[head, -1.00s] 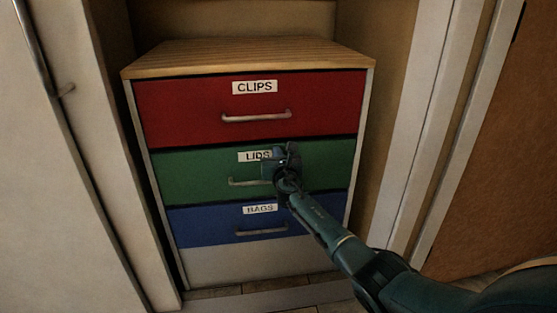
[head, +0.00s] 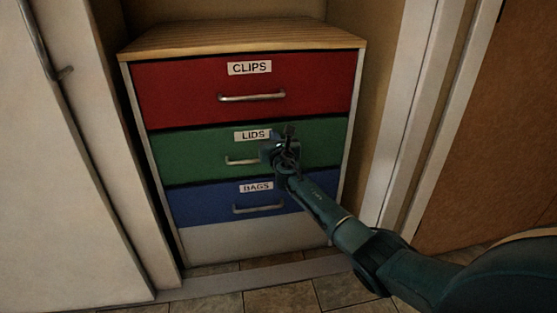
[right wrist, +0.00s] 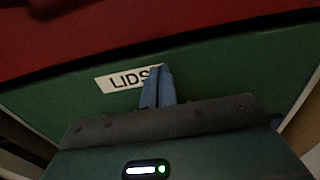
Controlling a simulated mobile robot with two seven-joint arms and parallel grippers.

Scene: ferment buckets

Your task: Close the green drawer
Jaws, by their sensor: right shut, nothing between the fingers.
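The green drawer (head: 190,155) is the middle front of the cabinet, labelled LIDS, with a silver bar handle (head: 240,161). Its front looks about level with the drawers above and below; a small gap is hard to judge. My right gripper (head: 267,149) is in front of it, just right of the label, covering the handle's right end. In the right wrist view its blue fingers (right wrist: 157,87) are together, empty, and point at the green front (right wrist: 225,85), overlapping the end of the label. I cannot tell whether they touch it. My left gripper is out of view.
A red CLIPS drawer (head: 190,90) is above and a blue BAGS drawer (head: 200,207) below, both with bar handles. The cabinet (head: 240,38) stands in an alcove between white panels. Tiled floor (head: 285,298) is clear in front. A brown door (head: 500,130) is at right.

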